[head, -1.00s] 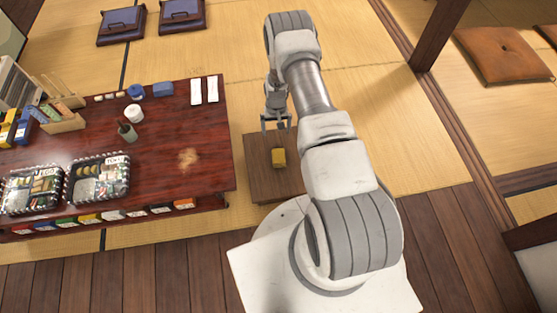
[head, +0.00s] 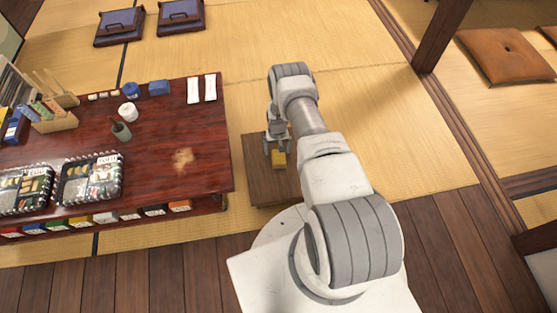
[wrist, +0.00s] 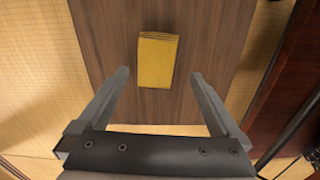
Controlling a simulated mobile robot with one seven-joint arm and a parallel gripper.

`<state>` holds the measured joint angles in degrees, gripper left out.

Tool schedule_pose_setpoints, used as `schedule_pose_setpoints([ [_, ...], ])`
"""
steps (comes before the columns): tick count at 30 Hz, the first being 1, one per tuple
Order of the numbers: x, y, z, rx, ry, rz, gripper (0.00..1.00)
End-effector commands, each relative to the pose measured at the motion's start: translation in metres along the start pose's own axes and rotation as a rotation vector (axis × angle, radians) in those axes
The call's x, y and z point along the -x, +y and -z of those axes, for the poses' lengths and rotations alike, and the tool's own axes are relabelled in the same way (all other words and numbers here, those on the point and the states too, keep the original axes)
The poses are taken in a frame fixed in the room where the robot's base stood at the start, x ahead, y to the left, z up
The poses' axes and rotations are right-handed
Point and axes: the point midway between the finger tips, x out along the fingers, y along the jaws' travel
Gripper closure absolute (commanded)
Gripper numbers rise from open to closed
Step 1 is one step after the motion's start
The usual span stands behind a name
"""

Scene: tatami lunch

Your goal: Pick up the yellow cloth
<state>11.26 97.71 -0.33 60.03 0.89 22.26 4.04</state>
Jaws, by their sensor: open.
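The yellow cloth (head: 279,160) is a small folded rectangle lying on a low brown wooden stand (head: 256,183). In the wrist view the cloth (wrist: 158,60) lies flat on the brown wood (wrist: 108,42), ahead of my fingertips and roughly centred between them. My gripper (head: 278,147) is above the stand, close to the cloth's far side in the head view. In the wrist view my gripper (wrist: 158,75) is open and empty, its two fingers wider apart than the cloth. Part of the stand is hidden by my arm.
A dark red table (head: 160,125) stands left of the stand, with lunch trays (head: 92,178), a white cup (head: 128,112), a dark green pot (head: 121,131) and two white packets (head: 201,89). A wooden post (head: 440,35) rises at the right. Tatami (head: 350,90) beyond the stand is clear.

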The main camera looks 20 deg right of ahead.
Motion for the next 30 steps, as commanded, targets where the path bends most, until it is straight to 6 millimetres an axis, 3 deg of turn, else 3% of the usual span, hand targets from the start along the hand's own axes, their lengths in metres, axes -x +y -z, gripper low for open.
schedule_pose_setpoints([
  [1, -0.013, 0.002, 0.000, -0.001, -0.001, 0.000, 0.00],
  [7, -0.039, 0.004, 0.000, 0.001, 0.000, 0.000, 0.00],
  [17, -0.043, 0.004, 0.000, 0.000, 0.000, 0.000, 0.00],
  [30, -0.043, 0.004, 0.000, 0.000, 0.000, 0.000, 0.79],
])
